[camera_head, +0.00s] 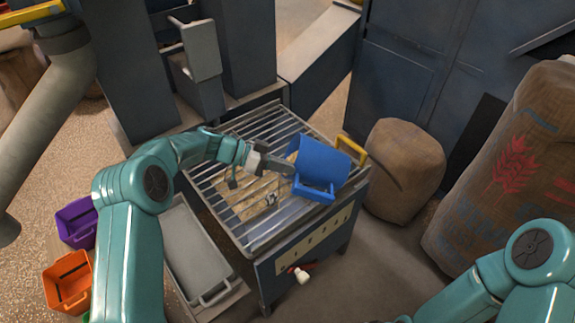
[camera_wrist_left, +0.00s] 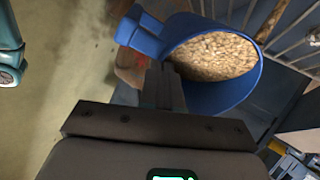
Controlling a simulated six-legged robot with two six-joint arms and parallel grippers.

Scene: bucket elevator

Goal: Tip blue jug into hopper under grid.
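The blue jug (camera_head: 322,164) is tilted over the right part of the hopper's metal grid (camera_head: 225,160), its mouth toward the left. The left wrist view shows the jug (camera_wrist_left: 245,98) with pale grain (camera_wrist_left: 215,55) inside, and its blue handle (camera_wrist_left: 140,32) at upper left. My left gripper (camera_head: 283,164) reaches the jug's mouth side; its dark fingers (camera_wrist_left: 165,85) look close together on the jug's wall at the rim. Grain also shows below the grid bars in the hopper (camera_head: 310,240). My right arm is at lower right, its gripper outside the picture.
A yellow handle (camera_head: 352,150) stands at the hopper's far right corner. A grey tray (camera_head: 197,250) is on its left side. Purple (camera_head: 76,222) and orange (camera_head: 68,281) bins sit at left. Sacks (camera_head: 403,170) stand at right, and dark elevator columns (camera_head: 245,45) rise behind.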

